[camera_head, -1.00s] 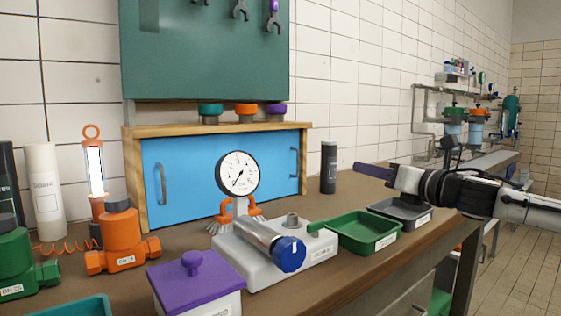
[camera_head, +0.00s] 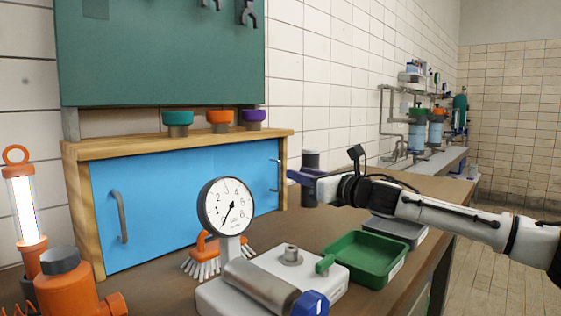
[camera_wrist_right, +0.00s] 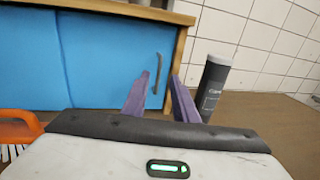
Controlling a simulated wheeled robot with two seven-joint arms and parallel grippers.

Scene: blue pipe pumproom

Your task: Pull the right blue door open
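The right blue door (camera_head: 258,165) of the wooden cabinet is shut, partly hidden behind the gauge. Its upright grey handle (camera_head: 275,174) is near the cabinet's right edge. My right gripper (camera_head: 295,178) is just right of the cabinet, in front of the dark canister. In the right wrist view its purple fingers (camera_wrist_right: 158,100) are apart and empty. The handle (camera_wrist_right: 157,74) shows in the gap between them, farther off, on the blue door (camera_wrist_right: 110,62). I see no contact. My left gripper is not in view.
A pressure gauge (camera_head: 226,207) on a grey base stands before the doors, with an orange brush (camera_head: 207,250) behind it. A green tray (camera_head: 368,258) and a grey tray (camera_head: 400,232) lie right. The dark canister (camera_wrist_right: 214,82) stands beside the cabinet.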

